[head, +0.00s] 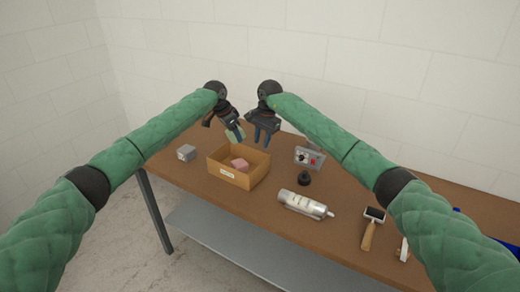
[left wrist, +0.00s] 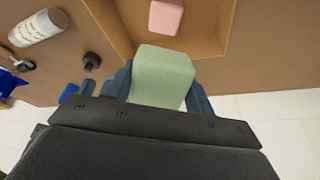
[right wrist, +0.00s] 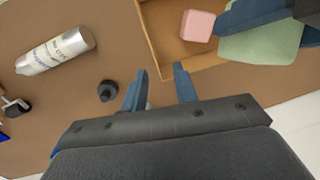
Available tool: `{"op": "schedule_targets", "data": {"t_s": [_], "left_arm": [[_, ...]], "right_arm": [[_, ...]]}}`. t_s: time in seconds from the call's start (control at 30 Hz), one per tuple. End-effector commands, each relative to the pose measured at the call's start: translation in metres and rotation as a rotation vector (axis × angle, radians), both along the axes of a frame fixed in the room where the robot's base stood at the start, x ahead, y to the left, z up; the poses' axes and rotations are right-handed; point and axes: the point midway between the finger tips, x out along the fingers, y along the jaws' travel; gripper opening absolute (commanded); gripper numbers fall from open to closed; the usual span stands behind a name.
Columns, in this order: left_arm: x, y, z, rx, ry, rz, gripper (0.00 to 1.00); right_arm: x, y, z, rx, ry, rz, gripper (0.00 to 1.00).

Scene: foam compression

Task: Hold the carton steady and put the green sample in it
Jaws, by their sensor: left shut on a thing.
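The open brown carton (head: 229,176) stands on the table with a pink block (head: 239,164) inside. My left gripper (left wrist: 158,92) is shut on the green sample (left wrist: 163,77), a pale green block. It holds the sample (head: 233,135) above the carton's back part, tilted. My right gripper (head: 262,136) is at the carton's back right. In the right wrist view its fingers (right wrist: 160,88) are apart, with the carton's corner (right wrist: 157,73) near the gap between them. I cannot tell whether they touch the carton wall.
A grey block (head: 187,153) lies left of the carton. To the right are a silver bottle (head: 303,204), a small black knob-like item (head: 304,178), a grey device (head: 309,157) and a wooden-handled brush or roller (head: 371,228). The front left of the table (head: 195,180) is clear.

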Motion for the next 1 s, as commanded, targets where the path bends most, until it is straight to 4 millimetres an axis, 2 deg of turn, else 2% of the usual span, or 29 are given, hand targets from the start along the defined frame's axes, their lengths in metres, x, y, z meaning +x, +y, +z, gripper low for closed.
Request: {"op": "schedule_targets", "data": {"t_s": [0.1,0.23,0.43,1.0], "left_arm": [[0.0,0.0,0.0,0.0,0.0,0.0,0.33],[0.0,0.0,0.0,0.0,0.0,0.0,0.33],[0.0,0.0,0.0,0.0,0.0,0.0,0.33],[0.0,0.0,0.0,0.0,0.0,0.0,0.33]], "right_arm": [[-0.008,0.007,-0.023,-0.09,0.01,0.043,0.29],[-0.012,0.008,-0.036,-0.134,0.016,0.065,0.29],[-0.013,0.009,-0.055,-0.141,0.018,0.066,0.29],[-0.013,0.009,-0.139,-0.138,0.017,0.066,0.29]]}}
